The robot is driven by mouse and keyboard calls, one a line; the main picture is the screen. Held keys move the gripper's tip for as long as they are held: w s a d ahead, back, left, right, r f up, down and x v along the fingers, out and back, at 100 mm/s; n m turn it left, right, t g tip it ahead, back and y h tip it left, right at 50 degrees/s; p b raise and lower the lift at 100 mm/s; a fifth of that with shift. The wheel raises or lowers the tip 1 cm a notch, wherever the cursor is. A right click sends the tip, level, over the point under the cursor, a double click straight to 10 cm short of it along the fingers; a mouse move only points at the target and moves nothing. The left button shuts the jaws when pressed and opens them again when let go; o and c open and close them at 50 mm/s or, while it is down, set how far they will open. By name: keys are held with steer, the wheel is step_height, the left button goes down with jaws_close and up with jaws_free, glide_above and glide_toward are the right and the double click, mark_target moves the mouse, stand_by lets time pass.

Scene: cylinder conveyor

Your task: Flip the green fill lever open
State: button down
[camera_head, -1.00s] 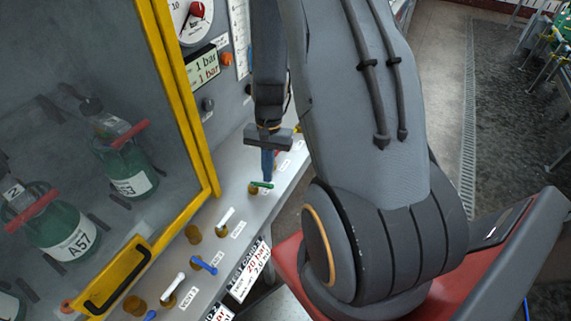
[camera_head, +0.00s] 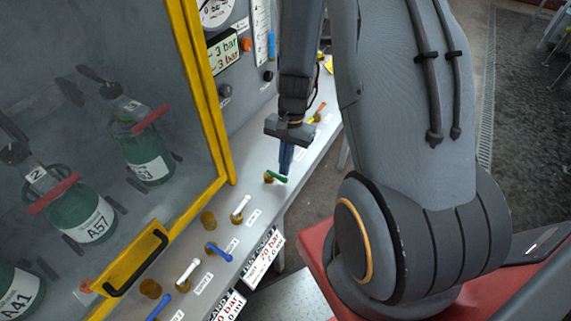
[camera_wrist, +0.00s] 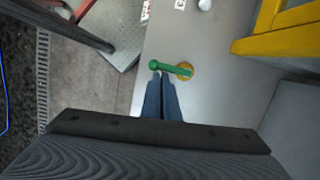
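The green lever (camera_head: 278,176) sits on a brass valve on the grey bench ledge. In the wrist view the green lever (camera_wrist: 168,67) lies nearly crosswise, its round knob at the left and its brass base at the right. My gripper (camera_head: 285,172) points down with its blue fingertips at the lever, close to or touching its side; contact is not clear. In the wrist view my gripper (camera_wrist: 160,77) has its fingers together, just below the lever bar near its knob end. Nothing shows between the fingers.
White levers (camera_head: 240,208) and a blue lever (camera_head: 219,252) stand along the ledge nearby. An orange lever (camera_head: 320,111) is farther back. A yellow-framed glass cabinet (camera_head: 215,100) with green cylinders borders the ledge at left. A display (camera_head: 224,50) reads about 3 bar.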

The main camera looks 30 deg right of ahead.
steer(key=shift+s, duration=0.1)
steer(key=p+v, duration=0.8)
steer(key=v, duration=0.2)
stand_by(0.3)
steer(key=shift+d, duration=0.1)
stand_by(0.3)
steer(key=s+a+r+n+t+h+b, duration=0.2)
steer(key=a+r+n+b, duration=0.4)
steer(key=n+b, duration=0.4)
steer(key=shift+s+a+r+n+t+b, duration=0.35)
steer(key=shift+s+a+t+b, duration=0.25)
steer(key=shift+s, duration=0.55)
